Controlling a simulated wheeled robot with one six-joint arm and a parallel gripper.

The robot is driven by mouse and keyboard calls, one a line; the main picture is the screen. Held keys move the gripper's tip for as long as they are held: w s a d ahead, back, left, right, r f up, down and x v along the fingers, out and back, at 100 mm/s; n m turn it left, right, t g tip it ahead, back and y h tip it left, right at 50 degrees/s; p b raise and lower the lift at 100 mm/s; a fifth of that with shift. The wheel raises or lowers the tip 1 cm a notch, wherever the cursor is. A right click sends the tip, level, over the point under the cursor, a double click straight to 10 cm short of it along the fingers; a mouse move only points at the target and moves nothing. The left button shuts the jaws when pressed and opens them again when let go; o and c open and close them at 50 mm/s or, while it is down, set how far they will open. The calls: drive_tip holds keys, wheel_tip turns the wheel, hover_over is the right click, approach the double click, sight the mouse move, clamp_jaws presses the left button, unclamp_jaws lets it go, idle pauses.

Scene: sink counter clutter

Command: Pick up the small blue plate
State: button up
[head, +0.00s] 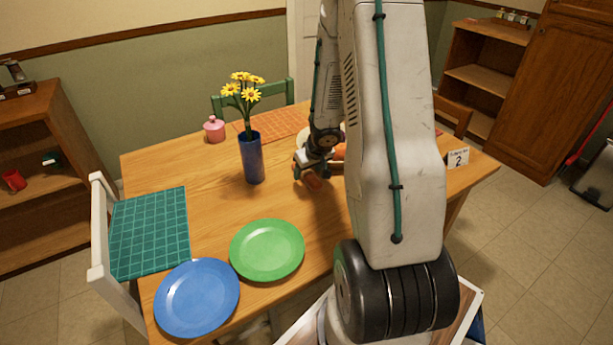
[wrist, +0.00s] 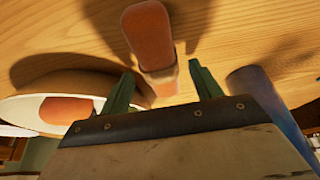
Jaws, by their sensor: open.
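The blue plate (head: 197,298) lies flat and empty at the near left corner of the table, in the head view. It is the only blue plate I see, and it does not show in the wrist view. My gripper (head: 311,172) is over the middle of the table, far from the plate, up and to its right. In the wrist view my gripper (wrist: 162,70) has its green fingers spread. An orange-brown object (wrist: 147,30) shows between and beyond them; I cannot tell whether they touch it.
A green plate (head: 267,250) lies right beside the blue plate. A blue vase (head: 252,160) with yellow flowers stands left of my gripper. A white bowl (wrist: 20,110) with an orange item is close by. A pink jar (head: 214,130) and number card (head: 458,158) stand farther off.

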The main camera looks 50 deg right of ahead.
drive_tip(key=shift+w+f, duration=0.2)
drive_tip(key=shift+f, duration=0.35)
drive_tip(key=c, duration=1.1)
drive_tip(key=shift+r, duration=0.2)
